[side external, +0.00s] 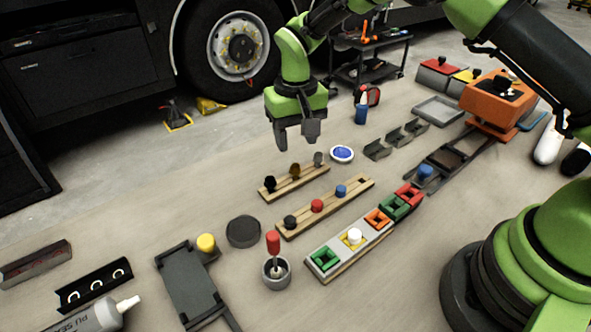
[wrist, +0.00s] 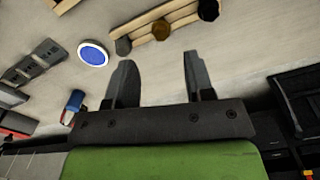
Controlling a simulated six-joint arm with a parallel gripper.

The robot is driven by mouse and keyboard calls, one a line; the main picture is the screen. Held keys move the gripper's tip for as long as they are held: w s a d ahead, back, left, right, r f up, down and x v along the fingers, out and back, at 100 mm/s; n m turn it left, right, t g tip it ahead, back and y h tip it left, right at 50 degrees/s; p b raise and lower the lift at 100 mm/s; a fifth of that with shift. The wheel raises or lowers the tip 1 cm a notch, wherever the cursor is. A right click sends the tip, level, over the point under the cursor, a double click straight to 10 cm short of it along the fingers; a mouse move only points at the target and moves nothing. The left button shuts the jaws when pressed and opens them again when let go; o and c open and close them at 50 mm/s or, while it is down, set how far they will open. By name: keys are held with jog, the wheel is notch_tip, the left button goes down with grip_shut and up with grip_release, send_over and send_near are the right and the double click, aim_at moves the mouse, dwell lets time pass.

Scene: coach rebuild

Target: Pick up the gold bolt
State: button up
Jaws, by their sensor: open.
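The gold bolt (side external: 295,170) stands in the middle of a wooden rack (side external: 306,181), between a black bolt (side external: 270,184) and a grey bolt (side external: 318,158). In the wrist view the gold bolt (wrist: 160,29) shows beyond my fingertips, near the top edge. My gripper (side external: 297,140) points down above the rack area, its fingers apart with nothing between them. In the wrist view my gripper (wrist: 159,62) also shows both fingers spread and empty.
A blue button in a white ring (side external: 342,154) lies right of the rack. A second wooden rack (side external: 330,208) with black, red and blue pegs lies in front. A grey block strip with coloured squares (side external: 333,268) is nearer. The table left of the rack is clear.

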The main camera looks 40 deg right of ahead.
aim_at(295, 165)
notch_tip(295, 165, down, 8)
jog(key=shift+a+r, duration=0.1)
jog(key=shift+r, duration=0.05)
jog(key=c, duration=0.9)
